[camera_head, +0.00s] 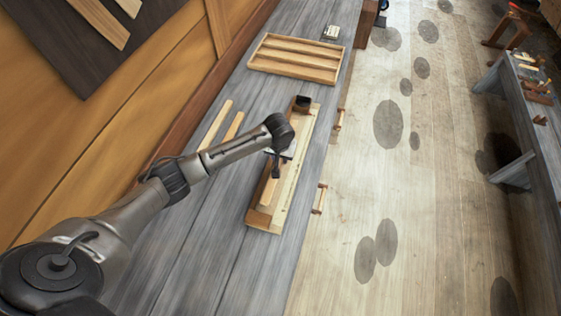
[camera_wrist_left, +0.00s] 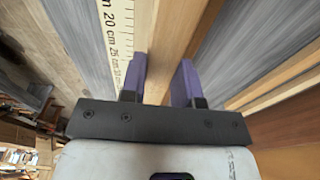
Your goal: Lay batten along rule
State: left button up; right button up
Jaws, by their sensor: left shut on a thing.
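The batten (camera_wrist_left: 168,40) is a plain light-brown wooden strip. My left gripper (camera_wrist_left: 160,80) is shut on it, with one purple finger on each side. The rule (camera_wrist_left: 118,25) is a pale strip with centimetre marks, running alongside the batten on its left in the left wrist view. In the head view my left gripper (camera_head: 277,165) is over the middle of the long wooden board with the rule (camera_head: 293,186). The batten (camera_head: 268,191) shows partly below the gripper there; my wrist hides the rest. I cannot tell whether the batten touches the board. My right gripper is not in view.
Two loose wooden strips (camera_head: 215,124) lie on the grey bench (camera_head: 195,235) left of the board. A slotted wooden tray (camera_head: 254,62) lies beyond it. A dark block (camera_head: 302,102) sits at the board's far end. The near bench is clear.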

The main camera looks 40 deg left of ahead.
aim_at(280, 162)
pick_arm(q)
jog(key=shift+f, duration=2.05)
jog(key=shift+f, duration=0.1)
jog(key=o, duration=0.7)
